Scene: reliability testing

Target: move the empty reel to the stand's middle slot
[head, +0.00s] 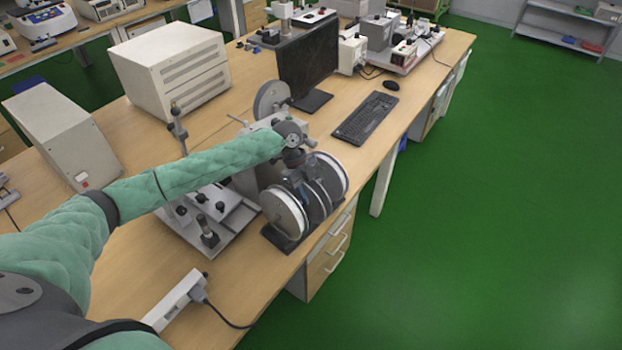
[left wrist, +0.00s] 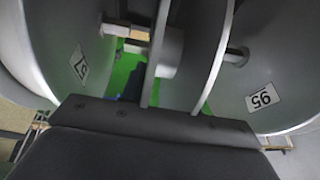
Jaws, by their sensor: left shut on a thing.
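The stand (head: 281,241) is at the front edge of the bench with reels side by side on it. The outer reels are a near white-rimmed one (head: 284,214) and a far one (head: 333,172); their faces, with number labels, show at the left (left wrist: 72,60) and right (left wrist: 270,75) in the left wrist view. Between them is the empty reel (left wrist: 172,52), with thin grey flanges and a bare hub. My left gripper (head: 298,181) reaches down from above and is shut on the empty reel. Its fingertips are partly hidden. My right gripper is out of view.
A grey machine with a disc (head: 271,99) stands just behind the stand. A metal fixture plate (head: 212,222) lies to the left, under my arm. A monitor (head: 308,60) and keyboard (head: 366,117) are behind. The floor right of the bench is clear.

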